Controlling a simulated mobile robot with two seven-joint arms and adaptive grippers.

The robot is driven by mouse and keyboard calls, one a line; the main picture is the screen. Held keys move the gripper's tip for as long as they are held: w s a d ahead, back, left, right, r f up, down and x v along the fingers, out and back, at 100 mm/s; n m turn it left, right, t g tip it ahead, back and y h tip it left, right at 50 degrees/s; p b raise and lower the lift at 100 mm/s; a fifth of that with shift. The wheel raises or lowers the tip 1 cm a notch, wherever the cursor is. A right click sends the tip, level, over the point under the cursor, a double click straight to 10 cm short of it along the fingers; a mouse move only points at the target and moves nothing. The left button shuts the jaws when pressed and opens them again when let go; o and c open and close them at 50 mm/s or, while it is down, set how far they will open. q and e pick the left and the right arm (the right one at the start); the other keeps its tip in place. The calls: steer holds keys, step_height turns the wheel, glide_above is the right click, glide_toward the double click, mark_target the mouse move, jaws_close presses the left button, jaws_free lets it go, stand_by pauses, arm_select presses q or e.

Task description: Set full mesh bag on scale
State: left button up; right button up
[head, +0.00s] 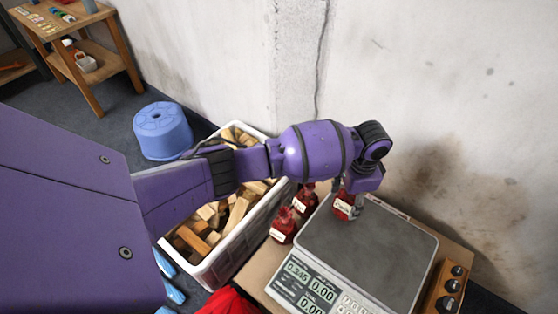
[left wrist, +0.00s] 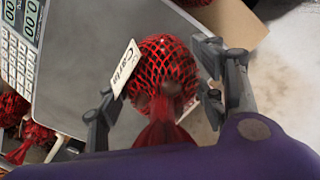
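A full red mesh bag (head: 343,205) with a white name tag sits at the back-left edge of the scale's grey plate (head: 365,250). In the left wrist view the bag (left wrist: 166,68) shows its netting, its tag and a gathered red neck. My left gripper (head: 352,194) is directly over it. In the left wrist view the fingers (left wrist: 160,85) stand apart on either side of the bag, with a visible gap on the right; contact on the left is unclear. My right gripper is not seen.
Two more tagged red bags (head: 283,226) stand on the table left of the scale. A white crate of wood pieces (head: 223,262) is farther left. A blue stool (head: 162,131) stands behind it. A knobbed wooden box (head: 450,287) is right of the scale. Most of the plate is clear.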

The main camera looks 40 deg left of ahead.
arm_select(q)
steer(key=o, duration=0.4)
steer(key=shift+w+r, duration=0.1)
steer(key=shift+r, duration=0.1)
step_height(320, 180, up, 12)
steer(key=p, duration=0.4)
steer(key=shift+r, duration=0.1)
